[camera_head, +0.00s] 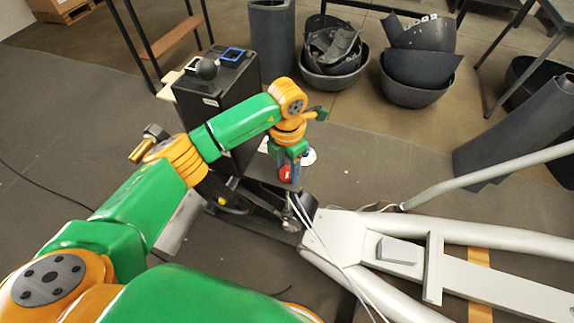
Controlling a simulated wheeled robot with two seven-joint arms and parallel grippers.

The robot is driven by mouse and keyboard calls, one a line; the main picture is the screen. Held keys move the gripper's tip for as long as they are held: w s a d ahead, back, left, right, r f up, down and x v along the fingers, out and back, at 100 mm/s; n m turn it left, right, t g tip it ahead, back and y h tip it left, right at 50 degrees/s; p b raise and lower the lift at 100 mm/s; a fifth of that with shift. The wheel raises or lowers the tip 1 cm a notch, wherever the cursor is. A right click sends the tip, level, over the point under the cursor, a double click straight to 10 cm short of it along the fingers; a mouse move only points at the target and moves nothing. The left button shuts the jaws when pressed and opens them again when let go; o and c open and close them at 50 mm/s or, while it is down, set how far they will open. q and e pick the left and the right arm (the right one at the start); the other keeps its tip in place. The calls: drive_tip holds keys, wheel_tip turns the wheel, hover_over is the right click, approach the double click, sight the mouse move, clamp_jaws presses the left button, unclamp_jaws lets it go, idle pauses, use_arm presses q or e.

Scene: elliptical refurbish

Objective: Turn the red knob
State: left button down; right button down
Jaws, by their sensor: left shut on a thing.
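The red knob (286,173) is a small red spot at the middle of the view, low on the near side of a tall black box and just above the end of the white frame. My left arm comes in from the left, and its gripper (288,165) points down at the knob. The fingers are shut on the red knob and partly hide it. My right gripper is not in the view.
A large white tubular frame (400,255) fills the lower right. Dark bowls (415,80) stand at the back. Thin cables hang near the gripper.

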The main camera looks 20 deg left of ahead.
sight(287, 171)
use_arm(q)
drive_tip(key=n+p, duration=0.1)
drive_tip(key=n, duration=0.5)
drive_tip(key=shift+r, duration=0.15)
drive_tip(key=n+p, duration=0.2)
drive_tip(key=n, duration=0.3)
drive_tip(key=shift+w+n, duration=0.1)
drive_tip(key=shift+n, duration=0.3)
drive_tip(key=shift+c, duration=1.5)
unclamp_jaws()
wheel_tip(287, 171, up, 7)
